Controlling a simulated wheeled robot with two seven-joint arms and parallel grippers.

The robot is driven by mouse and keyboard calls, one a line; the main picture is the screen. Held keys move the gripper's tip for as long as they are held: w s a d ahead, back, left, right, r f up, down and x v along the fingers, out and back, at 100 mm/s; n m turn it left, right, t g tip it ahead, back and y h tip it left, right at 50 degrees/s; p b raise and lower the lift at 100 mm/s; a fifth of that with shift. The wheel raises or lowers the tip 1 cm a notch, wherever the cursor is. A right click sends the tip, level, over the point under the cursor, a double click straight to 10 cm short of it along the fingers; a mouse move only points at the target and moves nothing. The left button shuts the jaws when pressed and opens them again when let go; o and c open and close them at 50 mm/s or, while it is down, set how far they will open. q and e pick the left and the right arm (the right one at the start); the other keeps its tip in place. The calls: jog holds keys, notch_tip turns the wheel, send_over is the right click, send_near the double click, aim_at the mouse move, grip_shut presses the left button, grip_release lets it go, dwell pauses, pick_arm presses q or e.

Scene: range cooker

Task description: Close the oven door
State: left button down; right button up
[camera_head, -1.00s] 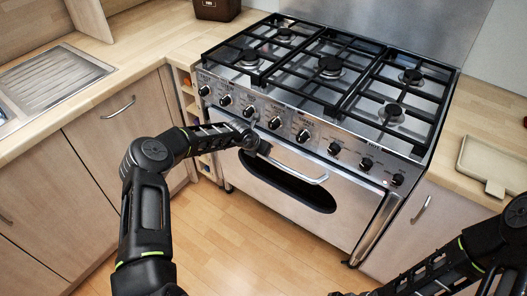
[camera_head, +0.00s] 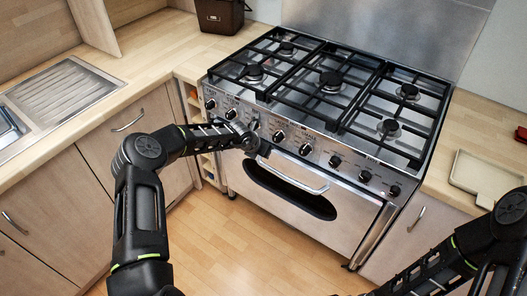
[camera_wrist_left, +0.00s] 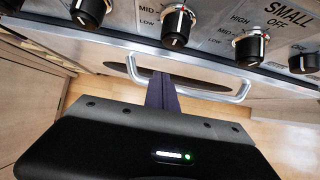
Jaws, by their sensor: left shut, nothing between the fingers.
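The oven door (camera_head: 342,217) is the steel front of the range cooker, with a dark oval window (camera_head: 290,194) and a curved bar handle (camera_head: 305,184). It stands upright, at or close to the cooker front; I cannot tell whether it is fully flush. My left gripper (camera_head: 264,152) is at the left end of the handle, just below the knobs. In the left wrist view its dark fingers (camera_wrist_left: 164,92) are shut and empty, reaching past the handle bar (camera_wrist_left: 222,98); contact is unclear. My right arm crosses the lower right, its gripper out of frame.
A row of control knobs (camera_head: 308,149) sits just above the handle, close to my left gripper. Black pan grates (camera_head: 330,85) cover the hob. Wooden cabinets stand on both sides, and a tray (camera_head: 484,180) lies on the right counter. The wooden floor (camera_head: 240,245) is clear.

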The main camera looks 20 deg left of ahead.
pick_arm(q)
jog(key=shift+s+r, duration=0.2)
jog(key=shift+r, duration=0.5)
pick_arm(e)
jog(key=shift+r, duration=0.55)
